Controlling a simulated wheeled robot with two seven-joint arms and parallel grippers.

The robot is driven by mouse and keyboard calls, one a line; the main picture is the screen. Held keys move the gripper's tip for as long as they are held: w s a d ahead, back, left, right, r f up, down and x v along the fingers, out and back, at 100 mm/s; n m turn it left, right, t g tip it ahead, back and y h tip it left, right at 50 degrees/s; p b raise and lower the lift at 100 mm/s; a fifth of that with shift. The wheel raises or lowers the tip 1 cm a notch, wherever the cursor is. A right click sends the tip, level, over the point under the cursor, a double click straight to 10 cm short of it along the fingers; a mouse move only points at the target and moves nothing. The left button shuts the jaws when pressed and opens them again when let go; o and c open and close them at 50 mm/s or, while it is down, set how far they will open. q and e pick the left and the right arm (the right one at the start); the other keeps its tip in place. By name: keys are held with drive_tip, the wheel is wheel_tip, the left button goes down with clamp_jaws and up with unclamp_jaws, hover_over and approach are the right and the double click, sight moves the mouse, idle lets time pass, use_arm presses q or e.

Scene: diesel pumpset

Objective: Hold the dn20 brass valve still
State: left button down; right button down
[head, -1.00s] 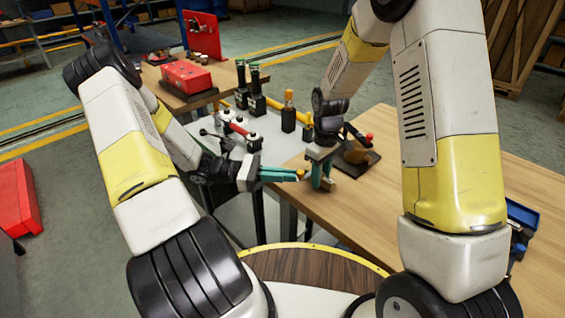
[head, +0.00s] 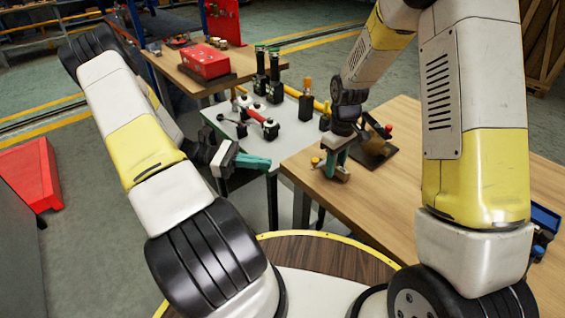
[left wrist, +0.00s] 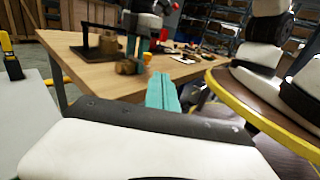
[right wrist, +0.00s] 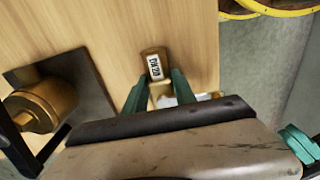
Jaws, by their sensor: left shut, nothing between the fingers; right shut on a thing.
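The dn20 brass valve (head: 343,174) is at the left edge of the wooden table, partly hidden by my right gripper (head: 331,165). In the right wrist view its brass body (right wrist: 152,56) carries a DN20 label between the teal fingers of my right gripper (right wrist: 156,92). That gripper is shut on it. In the left wrist view the valve (left wrist: 128,67) shows ahead of my left gripper (left wrist: 163,78). My left gripper (head: 266,162) is shut and empty, left of the valve and apart from it.
A larger brass part (right wrist: 48,103) sits on a dark plate (head: 385,150) beyond the valve. A grey table (head: 245,148) holds black fittings and a red-handled part. A red box (head: 203,62) stands on the back table.

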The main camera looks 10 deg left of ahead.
use_arm(q)
drive_tip(key=shift+s+a, duration=0.15)
drive_tip(key=shift+a, duration=0.55)
drive_tip(key=shift+s+a, duration=0.15)
drive_tip(key=shift+a, duration=0.55)
use_arm(e)
drive_tip(key=c, duration=0.9)
unclamp_jaws()
drive_tip(key=shift+r, duration=0.1)
